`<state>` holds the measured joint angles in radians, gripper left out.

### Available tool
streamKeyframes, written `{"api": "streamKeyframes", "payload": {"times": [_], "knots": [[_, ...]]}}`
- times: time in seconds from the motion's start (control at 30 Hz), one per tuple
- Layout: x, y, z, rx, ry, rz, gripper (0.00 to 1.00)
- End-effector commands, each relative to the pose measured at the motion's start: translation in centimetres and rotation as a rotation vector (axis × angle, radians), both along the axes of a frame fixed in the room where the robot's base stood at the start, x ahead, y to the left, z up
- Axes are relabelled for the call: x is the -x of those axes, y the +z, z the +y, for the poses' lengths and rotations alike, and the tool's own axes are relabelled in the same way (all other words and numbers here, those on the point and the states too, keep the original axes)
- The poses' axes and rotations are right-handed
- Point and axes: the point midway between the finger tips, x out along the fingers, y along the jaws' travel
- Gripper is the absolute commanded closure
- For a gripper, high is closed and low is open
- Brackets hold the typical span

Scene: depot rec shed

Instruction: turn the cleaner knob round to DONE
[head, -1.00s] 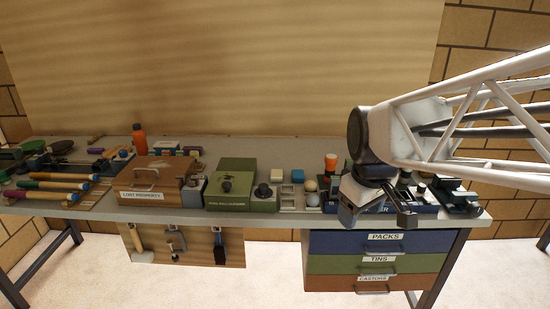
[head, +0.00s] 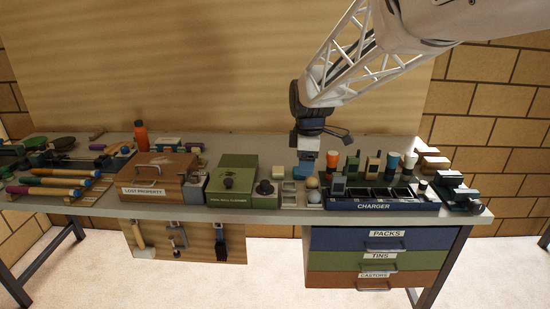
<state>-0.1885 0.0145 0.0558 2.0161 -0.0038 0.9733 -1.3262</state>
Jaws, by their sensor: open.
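The green ball cleaner box (head: 237,166) stands mid-table, with a small pale label on its front. A dark round knob (head: 264,188) sits on the lower right part of the cleaner. No DONE marking is legible, so I cannot tell where either knob points. My gripper (head: 306,160) is to the right of the cleaner, pointing down above the table, apart from both knobs. I see nothing held in it; its fingertips are small and partly hidden.
Right of the cleaner are a pale tray (head: 289,195) and balls (head: 312,183). A blue charger rack (head: 380,207) with several upright devices stands further right. The brown lost property box (head: 158,176) is to the left. Space above the cleaner is clear.

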Motion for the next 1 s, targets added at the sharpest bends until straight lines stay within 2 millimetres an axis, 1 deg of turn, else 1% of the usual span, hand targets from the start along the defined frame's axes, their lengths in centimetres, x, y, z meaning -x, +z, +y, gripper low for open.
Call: {"api": "streamKeyframes", "payload": {"times": [0.03, 0.2, 0.47, 0.6, 0.8, 0.9, 1.0], "knots": [[-1.1, -0.5, 0.7, 0.004, 0.043, 0.007, 0.35], [-4.6, -2.0, 2.9, 0.016, 0.203, 0.02, 0.35], [-9.6, -4.8, 6.5, 0.031, 0.448, 0.041, 0.35], [-12.2, -6.6, 8.5, 0.037, 0.579, 0.051, 0.35], [-15.1, -8.9, 11.0, 0.043, 0.74, 0.064, 0.35], [-16.0, -9.8, 11.9, 0.044, 0.793, 0.068, 0.35], [-16.5, -10.2, 12.4, 0.046, 0.826, 0.07, 0.35]]}}
